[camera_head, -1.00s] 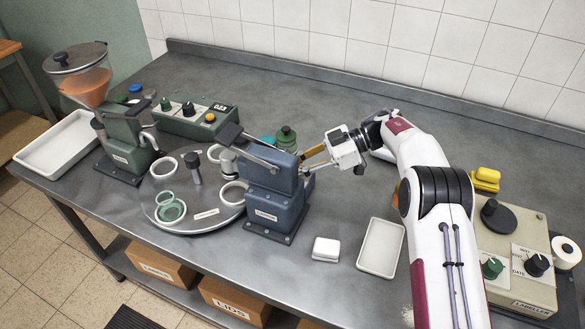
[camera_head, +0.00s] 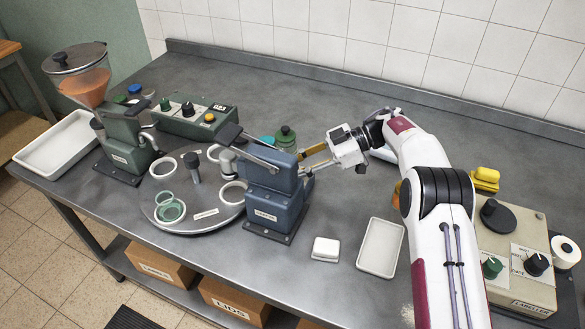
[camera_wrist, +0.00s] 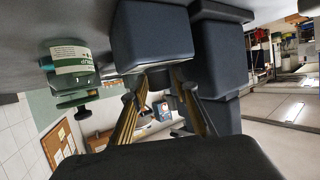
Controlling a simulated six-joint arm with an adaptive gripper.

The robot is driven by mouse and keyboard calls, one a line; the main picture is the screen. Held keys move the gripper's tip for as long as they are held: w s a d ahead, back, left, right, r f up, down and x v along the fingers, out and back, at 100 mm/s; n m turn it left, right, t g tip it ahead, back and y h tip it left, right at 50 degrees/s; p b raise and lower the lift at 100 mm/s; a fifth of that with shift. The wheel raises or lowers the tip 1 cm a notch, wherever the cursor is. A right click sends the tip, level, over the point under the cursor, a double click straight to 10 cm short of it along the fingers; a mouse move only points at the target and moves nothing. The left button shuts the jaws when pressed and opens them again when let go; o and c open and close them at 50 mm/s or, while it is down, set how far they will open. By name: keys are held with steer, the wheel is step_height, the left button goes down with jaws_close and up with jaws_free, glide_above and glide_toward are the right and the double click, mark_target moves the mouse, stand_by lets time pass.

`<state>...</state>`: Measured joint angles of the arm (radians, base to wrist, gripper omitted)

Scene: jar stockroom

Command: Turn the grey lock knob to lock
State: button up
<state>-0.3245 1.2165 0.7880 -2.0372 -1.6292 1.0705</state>
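The blue-grey capper (camera_head: 270,192) stands at the edge of the turntable. My gripper (camera_head: 308,160) reaches from the right to the capper's upper right side, its fingers pointing left. In the wrist view the fingers (camera_wrist: 160,82) are brass-coloured with dark links and stand apart, their tips close to the capper's dark blocks (camera_wrist: 150,38). A small grey part (camera_wrist: 158,80), perhaps the lock knob, shows between the fingertips. Whether they press on it I cannot tell. The knob cannot be made out in the head view, and its turn position is not readable.
A green jar (camera_head: 286,138) stands behind the capper; it also shows in the wrist view (camera_wrist: 72,62). The labeller (camera_head: 515,250) is at right. The turntable (camera_head: 190,220) is at left.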

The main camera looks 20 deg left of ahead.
steer(key=v, duration=0.6)
steer(key=shift+d+r, duration=0.15)
steer(key=shift+d, duration=0.2)
steer(key=shift+w, duration=0.2)
stand_by(0.4)
